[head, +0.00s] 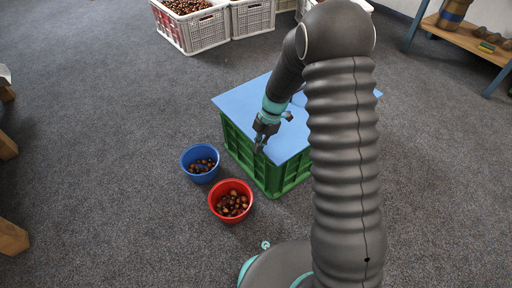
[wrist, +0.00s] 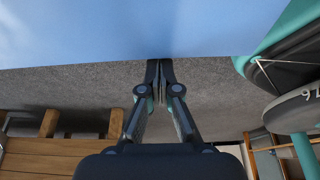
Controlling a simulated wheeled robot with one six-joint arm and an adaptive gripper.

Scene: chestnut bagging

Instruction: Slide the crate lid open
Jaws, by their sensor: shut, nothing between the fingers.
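The green crate (head: 236,147) stands on the floor in the head view, with a flat blue lid (head: 240,100) lying over its top. The lid covers the crate's top as far as I can see; my arm hides its middle and right part. My gripper (head: 259,149) is at the lid's front left edge, pointing down. In the wrist view the gripper's fingertips (wrist: 160,64) are together and empty, close to the edge of the blue lid (wrist: 120,30). I cannot tell whether they touch it.
A blue bowl (head: 187,168) and a red bowl (head: 216,205), both with chestnuts, stand on the carpet left of the crate. White crates (head: 205,32) stand at the back. A wooden shelf (head: 462,36) is at the back right. The carpet at left is mostly clear.

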